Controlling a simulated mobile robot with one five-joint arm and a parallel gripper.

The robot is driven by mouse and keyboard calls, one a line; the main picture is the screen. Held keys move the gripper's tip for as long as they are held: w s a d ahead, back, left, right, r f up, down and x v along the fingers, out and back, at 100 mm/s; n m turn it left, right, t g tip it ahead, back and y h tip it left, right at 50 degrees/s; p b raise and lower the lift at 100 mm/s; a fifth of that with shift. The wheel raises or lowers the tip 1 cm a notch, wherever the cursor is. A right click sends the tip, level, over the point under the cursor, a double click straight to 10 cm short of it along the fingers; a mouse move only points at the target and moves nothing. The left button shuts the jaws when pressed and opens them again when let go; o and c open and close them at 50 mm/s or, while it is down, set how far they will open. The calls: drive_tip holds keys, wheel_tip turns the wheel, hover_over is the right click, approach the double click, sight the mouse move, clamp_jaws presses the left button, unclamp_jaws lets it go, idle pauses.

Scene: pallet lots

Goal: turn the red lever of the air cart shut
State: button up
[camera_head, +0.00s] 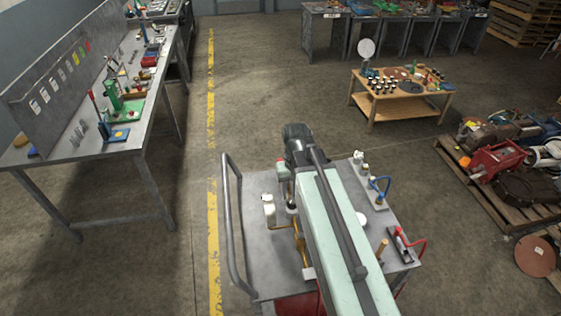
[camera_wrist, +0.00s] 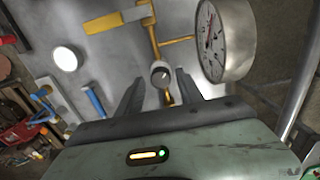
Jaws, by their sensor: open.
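The air cart (camera_head: 255,245) is a grey-topped cart with a tube handle, directly below my arm. My gripper (camera_wrist: 159,73) is open over it, a pale round-ended fitting (camera_wrist: 162,77) showing between its fingers; I cannot tell if they touch it. Brass pipe (camera_wrist: 152,38) runs behind the fitting, with an orange-yellow flat handle (camera_wrist: 115,21) to its left and a round gauge (camera_wrist: 226,40) to the right. In the head view, a red curved piece (camera_head: 413,246) sits at the cart's right corner; I cannot tell if it is the lever. No red lever is clear in the wrist view.
A blue curved piece (camera_head: 380,186) stands on the cart's right side. A workbench (camera_head: 90,150) with tools is at the left, a low wooden table (camera_head: 445,108) at the back right, and a loaded pallet (camera_head: 478,195) at the right. Floor behind the cart is clear.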

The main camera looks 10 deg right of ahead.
drive_tip(key=w, duration=0.8)
drive_tip(key=w+f+b, duration=0.1)
drive_tip(key=w, duration=1.5)
drive_tip(key=shift+w+d+f, duration=0.15)
drive_tip(key=shift+w+f, duration=0.15)
drive_tip(key=shift+w, duration=0.1)
wheel_tip(320, 180, down, 8)
drive_tip(key=b, duration=0.8)
drive_tip(key=shift+s, duration=0.1)
drive_tip(key=shift+r, duration=0.1)
clamp_jaws()
